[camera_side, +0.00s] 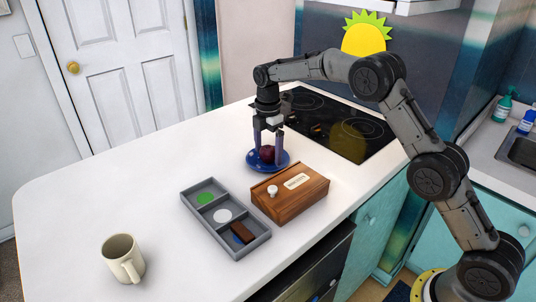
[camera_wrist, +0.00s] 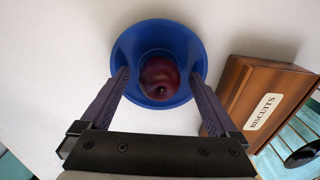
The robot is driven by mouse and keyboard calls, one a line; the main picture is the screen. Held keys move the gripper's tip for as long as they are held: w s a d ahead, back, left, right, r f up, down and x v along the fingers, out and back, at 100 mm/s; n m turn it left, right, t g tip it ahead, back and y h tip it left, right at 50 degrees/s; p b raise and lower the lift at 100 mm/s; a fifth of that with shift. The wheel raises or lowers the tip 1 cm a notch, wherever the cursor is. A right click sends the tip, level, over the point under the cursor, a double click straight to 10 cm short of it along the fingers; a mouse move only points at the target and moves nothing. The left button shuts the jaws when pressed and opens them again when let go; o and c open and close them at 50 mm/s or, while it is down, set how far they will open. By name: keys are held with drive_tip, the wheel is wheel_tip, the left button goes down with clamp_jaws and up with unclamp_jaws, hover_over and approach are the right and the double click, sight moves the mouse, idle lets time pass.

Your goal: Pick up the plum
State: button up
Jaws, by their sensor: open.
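The dark red plum (camera_side: 267,153) sits in a blue dish (camera_side: 251,162) on the white counter. In the wrist view the plum (camera_wrist: 159,77) lies near the middle of the blue dish (camera_wrist: 157,28). My gripper (camera_side: 268,156) points down over the dish, its fingers on either side of the plum. In the wrist view my gripper (camera_wrist: 158,82) is open, with clear gaps between each finger and the plum. The fingertips reach over the dish's rim; I cannot tell whether they touch it.
A wooden box labelled BISCUITS (camera_side: 290,197) stands close to the dish, and also shows in the wrist view (camera_wrist: 262,85). A grey three-part tray (camera_side: 218,245), a cream mug (camera_side: 119,258) and a black cooktop (camera_side: 345,125) are around. The counter left of the dish is clear.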

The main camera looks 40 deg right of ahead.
drive_tip(key=shift+f, duration=0.2)
drive_tip(key=c, duration=1.5)
drive_tip(key=shift+r, duration=0.1)
